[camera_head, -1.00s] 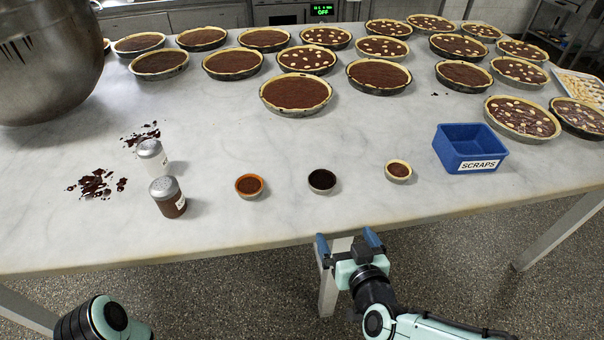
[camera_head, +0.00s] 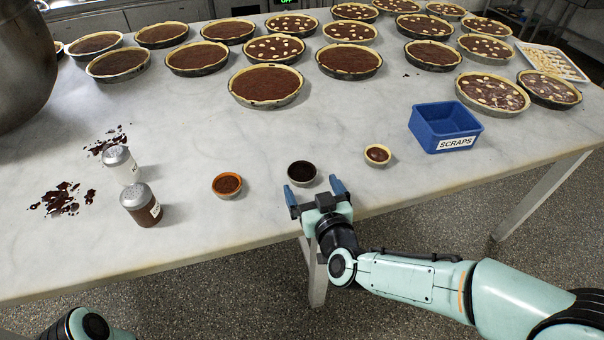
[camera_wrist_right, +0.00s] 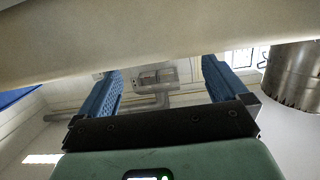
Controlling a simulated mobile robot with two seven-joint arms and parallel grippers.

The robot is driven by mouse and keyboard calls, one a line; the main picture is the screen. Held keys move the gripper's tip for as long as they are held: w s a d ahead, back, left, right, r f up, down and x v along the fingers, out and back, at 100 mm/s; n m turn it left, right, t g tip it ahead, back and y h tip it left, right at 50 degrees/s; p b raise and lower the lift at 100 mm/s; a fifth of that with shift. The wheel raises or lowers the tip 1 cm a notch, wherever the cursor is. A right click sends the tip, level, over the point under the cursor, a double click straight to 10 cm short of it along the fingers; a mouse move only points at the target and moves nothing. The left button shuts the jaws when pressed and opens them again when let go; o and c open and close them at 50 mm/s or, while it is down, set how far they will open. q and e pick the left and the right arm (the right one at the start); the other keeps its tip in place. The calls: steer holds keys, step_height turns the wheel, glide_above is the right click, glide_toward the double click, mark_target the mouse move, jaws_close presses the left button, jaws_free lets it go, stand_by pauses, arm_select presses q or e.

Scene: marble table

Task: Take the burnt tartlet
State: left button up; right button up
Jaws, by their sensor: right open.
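Three tartlets stand in a row near the front of the marble table. The middle one (camera_head: 301,173) has a nearly black filling and looks burnt. The left one (camera_head: 227,185) has an orange-brown rim and brown filling, and the right one (camera_head: 377,155) has a pale rim and brown filling. My right gripper (camera_head: 314,191) is open and empty at the table's front edge, just on the near side of the burnt tartlet. Its blue fingers also show apart in the right wrist view (camera_wrist_right: 160,85), where no tartlet can be made out. My left gripper is out of view.
A blue box labelled SCRAPS (camera_head: 446,128) stands to the right. Two shakers, one clear (camera_head: 121,165) and one dark-filled (camera_head: 141,205), stand left, beside dark crumbs (camera_head: 62,199). Several large tarts fill the back. A metal bowl (camera_head: 22,70) stands far left.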

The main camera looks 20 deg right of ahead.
mark_target(299, 167)
steer(key=w, duration=0.2)
steer(key=w+f, duration=0.1)
steer(key=w, duration=0.1)
steer(key=shift+w+a, duration=0.2)
steer(key=shift+w, duration=0.2)
steer(key=c, duration=1)
